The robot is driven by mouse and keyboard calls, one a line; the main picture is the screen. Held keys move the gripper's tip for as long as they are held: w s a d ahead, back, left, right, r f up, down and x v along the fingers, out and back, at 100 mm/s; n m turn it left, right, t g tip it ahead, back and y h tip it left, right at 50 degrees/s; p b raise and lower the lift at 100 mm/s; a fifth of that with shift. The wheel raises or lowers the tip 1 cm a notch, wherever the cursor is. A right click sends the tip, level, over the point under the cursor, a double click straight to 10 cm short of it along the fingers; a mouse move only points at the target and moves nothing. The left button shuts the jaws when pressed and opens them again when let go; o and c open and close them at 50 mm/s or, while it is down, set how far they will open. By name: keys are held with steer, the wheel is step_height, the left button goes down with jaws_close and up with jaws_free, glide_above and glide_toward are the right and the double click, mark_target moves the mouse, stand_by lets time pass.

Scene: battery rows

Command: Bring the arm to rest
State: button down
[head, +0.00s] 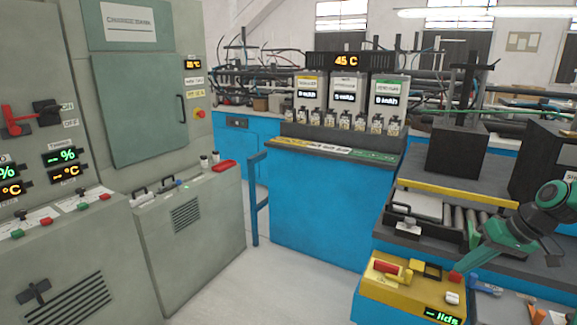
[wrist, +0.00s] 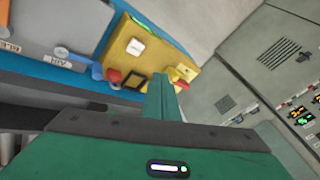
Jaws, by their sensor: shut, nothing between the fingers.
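My gripper (head: 460,269) is at the lower right of the head view, at the end of my green and dark arm. Its fingers point down and left at the yellow box (head: 385,286), low over its right end. I cannot tell whether they touch it. In the wrist view my gripper (wrist: 163,80) shows as a narrow green finger pair, shut and empty. The yellow box (wrist: 150,46) lies beyond the fingertips there, with a white button, a dark square and red parts on it.
A black box (head: 459,150) stands on a yellow-edged shelf beside rollers, left of my arm. A blue bench (head: 320,205) carries three dispensers (head: 347,90). Grey cabinets (head: 190,215) fill the left. The floor (head: 262,285) between is clear.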

steer(key=s+a+r+m+g+h, duration=0.2)
steer(key=s+a, duration=0.1)
steer(key=s, duration=0.9)
steer(key=s+a+r+m+g+h, duration=0.2)
steer(key=s+a+m, duration=0.1)
steer(key=s, duration=0.9)
steer(key=shift+a+r+m, duration=0.25)
steer(key=shift+a+m, duration=0.05)
steer(key=shift+a, duration=0.15)
steer(key=shift+w+f, duration=0.25)
steer(key=shift+w, duration=0.35)
